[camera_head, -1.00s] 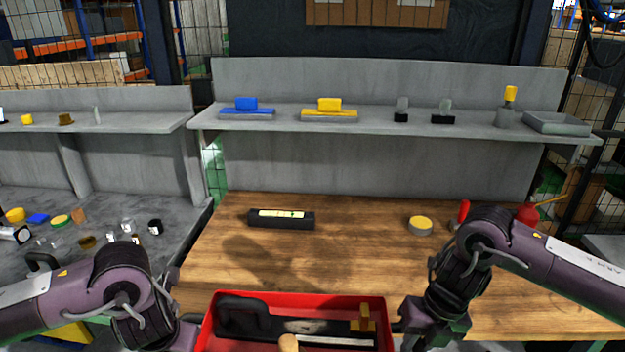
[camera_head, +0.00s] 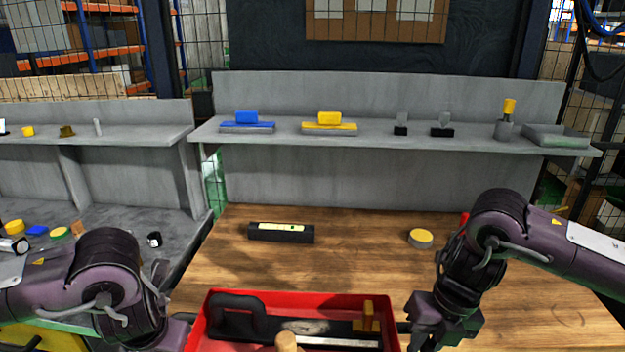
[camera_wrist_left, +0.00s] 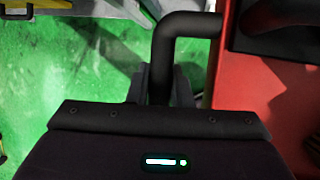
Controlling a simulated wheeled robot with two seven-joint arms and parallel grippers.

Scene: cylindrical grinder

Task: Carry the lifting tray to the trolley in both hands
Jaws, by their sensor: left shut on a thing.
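The lifting tray is a red open box (camera_head: 207,320) at the bottom centre of the head view; its lower part is cut off. It holds a black-handled tool, a light strip, a yellow block and a round wooden knob. My left gripper (camera_wrist_left: 160,88) is shut on the tray's black bent handle (camera_wrist_left: 180,32), left of the red wall. In the head view its fingers are hidden at the lower left. My right gripper (camera_head: 413,330) is at the tray's right side, by a short dark handle; its jaw gap is not clear. The trolley cannot be made out.
The wooden bench (camera_head: 370,250) lies beyond the tray, with a black bar-shaped device (camera_head: 281,233) and a round yellow-topped piece (camera_head: 420,238) on it. A grey shelf (camera_head: 385,132) with several small items runs behind. Green floor (camera_wrist_left: 80,70) shows below my left gripper.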

